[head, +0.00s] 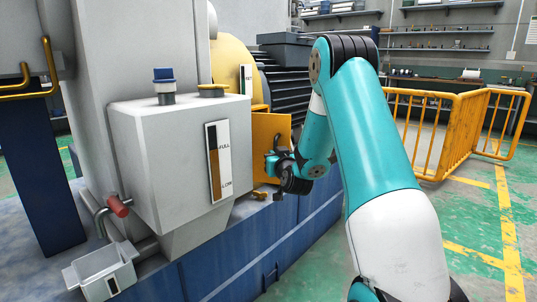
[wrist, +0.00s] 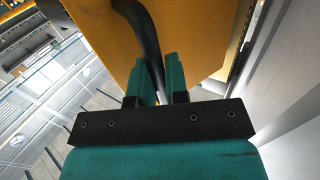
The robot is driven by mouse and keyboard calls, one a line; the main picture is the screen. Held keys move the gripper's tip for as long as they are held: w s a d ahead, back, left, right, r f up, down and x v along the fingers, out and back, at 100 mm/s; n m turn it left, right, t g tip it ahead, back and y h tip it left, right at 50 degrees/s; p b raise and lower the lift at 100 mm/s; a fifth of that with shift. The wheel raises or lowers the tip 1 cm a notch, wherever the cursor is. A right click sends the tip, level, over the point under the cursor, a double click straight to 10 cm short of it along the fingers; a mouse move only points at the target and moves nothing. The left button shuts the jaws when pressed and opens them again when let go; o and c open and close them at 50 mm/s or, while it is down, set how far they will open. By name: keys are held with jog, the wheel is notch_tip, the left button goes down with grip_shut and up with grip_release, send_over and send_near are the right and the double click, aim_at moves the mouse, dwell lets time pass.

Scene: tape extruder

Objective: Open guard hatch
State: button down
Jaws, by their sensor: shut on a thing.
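The guard hatch (head: 264,135) is a yellow-orange panel beside the grey machine, right of the white tank in the head view. In the wrist view the hatch (wrist: 205,35) fills the upper middle, with a dark curved handle (wrist: 140,28) on it. My gripper (head: 278,163) is at the hatch's right side in the head view. In the wrist view my gripper (wrist: 160,80) has its two teal fingers on either side of the handle, shut on it. The hatch stands out from the machine at an angle. The tank hides part of its left side.
A white tank (head: 165,170) with a level gauge (head: 218,160) and a red-handled tap (head: 118,206) stands left of the hatch. A small white bin (head: 100,272) sits below it. Yellow railings (head: 425,125) stand at the right. Green floor (head: 460,215) is open in front of them.

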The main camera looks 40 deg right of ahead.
jog(key=shift+w+a+r, duration=0.1)
jog(key=shift+w+a, duration=0.05)
jog(key=shift+a, duration=0.2)
jog(key=c, duration=1.1)
grip_release()
jog(key=shift+w+a, duration=0.1)
jog(key=shift+d, duration=0.2)
jog(key=b+v, duration=1.7)
jog(key=shift+s+a, duration=0.2)
